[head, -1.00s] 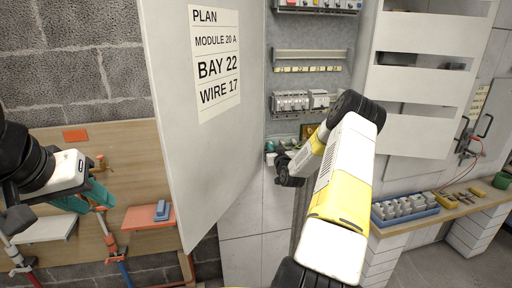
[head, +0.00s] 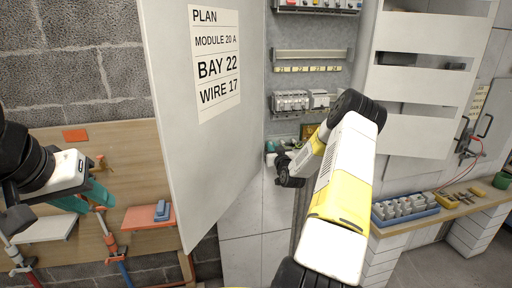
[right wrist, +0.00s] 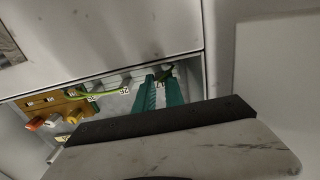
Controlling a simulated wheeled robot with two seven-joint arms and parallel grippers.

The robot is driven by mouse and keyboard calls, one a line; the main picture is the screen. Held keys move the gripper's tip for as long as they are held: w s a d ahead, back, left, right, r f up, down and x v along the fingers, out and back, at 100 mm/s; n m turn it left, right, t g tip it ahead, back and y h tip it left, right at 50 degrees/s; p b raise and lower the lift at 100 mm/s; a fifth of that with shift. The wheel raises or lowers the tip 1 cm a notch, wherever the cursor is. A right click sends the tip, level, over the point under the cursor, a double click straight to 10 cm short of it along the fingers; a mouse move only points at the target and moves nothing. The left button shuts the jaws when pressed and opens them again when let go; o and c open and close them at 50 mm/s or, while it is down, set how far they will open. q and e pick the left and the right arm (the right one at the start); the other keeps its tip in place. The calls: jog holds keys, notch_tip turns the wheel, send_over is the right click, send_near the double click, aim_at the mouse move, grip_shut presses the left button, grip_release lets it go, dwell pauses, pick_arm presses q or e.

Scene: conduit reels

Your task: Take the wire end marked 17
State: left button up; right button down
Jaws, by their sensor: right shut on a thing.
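My right gripper (head: 271,158) reaches into the lower part of the open cabinet. In the right wrist view its teal fingers (right wrist: 160,82) are close together on a thin dark green wire end (right wrist: 166,73). The fingers hide most of that wire, and I cannot read its marker surely. A green-yellow wire (right wrist: 105,93) with a small white tag lies left of the fingers. The plan sheet (head: 217,60) on the cabinet door reads module 20 A, bay 22, wire 17. My left gripper (head: 98,193) hangs at the far left, away from the cabinet; its finger gap is unclear.
The cabinet door (head: 190,160) stands open left of my right arm. Module rows (head: 290,101) sit above the right gripper. An orange block (right wrist: 55,103) with connectors is beside the wires. A blue tray (head: 405,215) of modules lies on the right bench.

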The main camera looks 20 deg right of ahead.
jog(key=shift+s+a, duration=0.1)
jog(key=shift+s, duration=0.85)
jog(key=shift+s+a, duration=0.15)
jog(key=shift+s, duration=1.3)
jog(key=shift+s+a, duration=0.15)
jog(key=shift+s, duration=1.25)
